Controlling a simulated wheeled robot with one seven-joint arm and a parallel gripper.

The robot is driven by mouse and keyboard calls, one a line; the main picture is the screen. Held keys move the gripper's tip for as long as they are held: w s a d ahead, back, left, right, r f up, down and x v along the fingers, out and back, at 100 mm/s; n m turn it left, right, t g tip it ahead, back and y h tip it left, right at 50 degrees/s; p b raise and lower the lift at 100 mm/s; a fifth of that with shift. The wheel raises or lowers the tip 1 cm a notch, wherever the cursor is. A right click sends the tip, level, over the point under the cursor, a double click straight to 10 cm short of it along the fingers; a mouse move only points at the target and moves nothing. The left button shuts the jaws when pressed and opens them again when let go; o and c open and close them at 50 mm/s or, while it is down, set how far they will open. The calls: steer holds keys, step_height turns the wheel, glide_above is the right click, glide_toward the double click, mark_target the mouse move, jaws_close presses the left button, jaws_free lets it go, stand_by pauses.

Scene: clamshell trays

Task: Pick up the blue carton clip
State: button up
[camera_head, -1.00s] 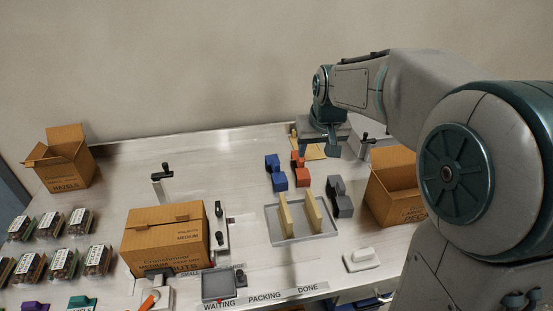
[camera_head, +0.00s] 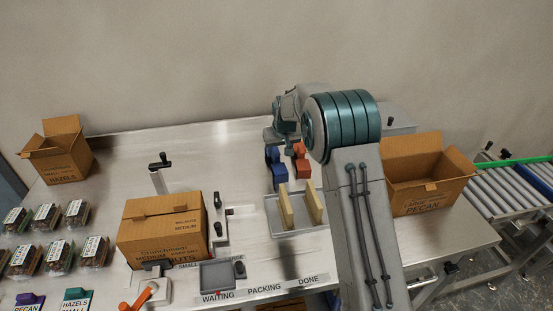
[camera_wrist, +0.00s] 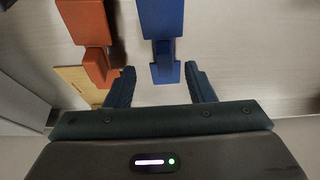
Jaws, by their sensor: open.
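The blue carton clip (camera_head: 276,168) lies on the steel table behind the tray with the yellow dividers. In the wrist view the blue clip (camera_wrist: 162,42) hangs down from the top edge, and its narrow end lies between my two open fingers. My gripper (camera_wrist: 162,82) is open and empty, with a finger on each side of that end and gaps on both sides. In the head view my gripper is mostly hidden behind my wrist and arm, near the blue clip.
An orange-red clip (camera_head: 300,158) lies just right of the blue one; in the wrist view this red clip (camera_wrist: 97,45) is close to my left finger. The divider tray (camera_head: 290,232) is in front.

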mark_target(276, 159)
steer(key=shift+a+p+x, duration=0.1)
steer(key=shift+p+x, duration=0.45)
steer(key=shift+x, duration=1.4)
steer(key=shift+a+p+x, duration=0.15)
steer(key=shift+p+x, duration=0.4)
steer(key=shift+x, duration=1.45)
steer(key=shift+c, duration=0.3)
steer(key=c, duration=1)
